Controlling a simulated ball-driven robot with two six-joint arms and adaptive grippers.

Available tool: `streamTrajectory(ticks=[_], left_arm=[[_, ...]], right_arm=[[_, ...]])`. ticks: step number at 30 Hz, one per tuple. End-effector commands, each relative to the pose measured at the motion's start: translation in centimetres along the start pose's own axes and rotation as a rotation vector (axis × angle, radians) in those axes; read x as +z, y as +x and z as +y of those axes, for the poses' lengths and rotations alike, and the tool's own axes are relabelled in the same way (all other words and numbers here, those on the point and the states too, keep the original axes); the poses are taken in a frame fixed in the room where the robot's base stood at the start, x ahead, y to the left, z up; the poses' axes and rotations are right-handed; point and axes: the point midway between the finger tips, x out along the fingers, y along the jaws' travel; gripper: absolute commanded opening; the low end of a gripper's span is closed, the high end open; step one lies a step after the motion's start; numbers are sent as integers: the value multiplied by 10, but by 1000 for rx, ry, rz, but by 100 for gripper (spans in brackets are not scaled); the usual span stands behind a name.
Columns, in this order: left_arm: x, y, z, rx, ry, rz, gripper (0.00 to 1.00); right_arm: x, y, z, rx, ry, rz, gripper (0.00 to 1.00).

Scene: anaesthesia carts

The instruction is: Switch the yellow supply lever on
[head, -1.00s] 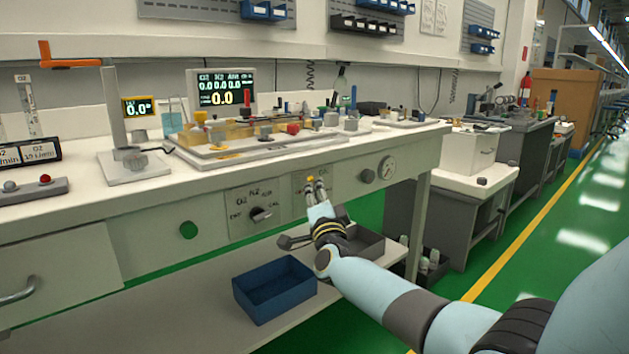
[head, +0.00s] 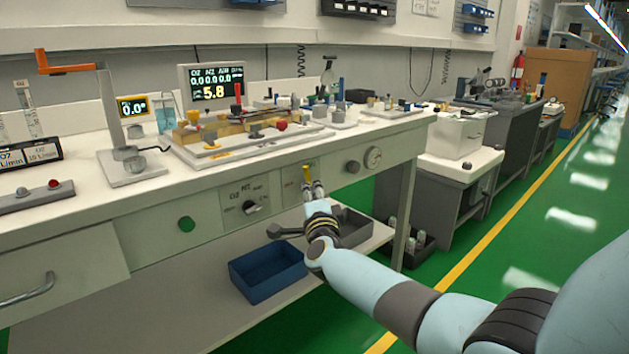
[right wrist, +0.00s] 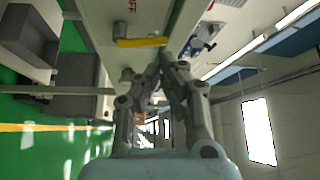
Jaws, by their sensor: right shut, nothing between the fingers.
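The yellow supply lever (head: 306,172) stands upright on a small panel on the bench's front face. It also shows in the right wrist view as a yellow bar (right wrist: 143,42), with red lettering on the panel near it. My right gripper (head: 313,188) is shut and empty, just below and slightly right of the lever. In the right wrist view its fingertips (right wrist: 166,55) are close to one end of the bar; I cannot tell whether they touch it. My left gripper is not in view.
A selector knob (head: 251,207) is left of the lever, and a gauge (head: 373,157) is to the right. A blue bin (head: 266,272) stands on the lower shelf under my right arm.

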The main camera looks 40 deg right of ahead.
Motion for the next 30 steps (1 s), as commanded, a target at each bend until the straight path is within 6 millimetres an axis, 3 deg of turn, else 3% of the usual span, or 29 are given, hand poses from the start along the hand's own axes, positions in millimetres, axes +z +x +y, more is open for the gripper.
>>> streamTrajectory(ticks=[6,12,30], left_arm=[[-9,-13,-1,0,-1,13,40],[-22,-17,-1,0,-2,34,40],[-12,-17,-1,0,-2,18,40]], right_arm=[[-1,-45,-3,-1,2,0,0],[0,-72,-2,-1,1,0,0],[-1,-80,-1,-3,1,1,0]])
